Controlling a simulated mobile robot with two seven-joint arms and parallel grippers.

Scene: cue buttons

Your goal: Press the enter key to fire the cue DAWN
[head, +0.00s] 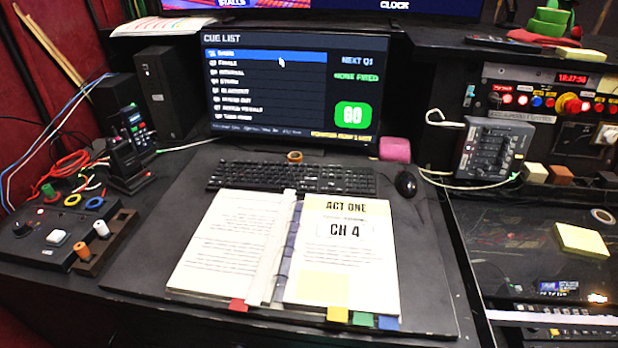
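The black keyboard (290,178) lies on the desk below the monitor, with its keys unpressed as far as I can see. Its enter key is too small to single out among the dark keys. The monitor (290,88) shows a cue list with the top row (262,56) highlighted in blue; its name is too blurred to read surely. Beside the list the screen reads NEXT Q1 and NONE FIRED, above a green GO box (352,116). A mouse pointer sits on the top row. Neither of my grippers is in view.
An open script binder (220,240) lies just in front of the keyboard. The mouse (405,184) is at its right, a tape roll (295,156) behind it. Radios (130,150) stand at left, a fader box (492,150) at right.

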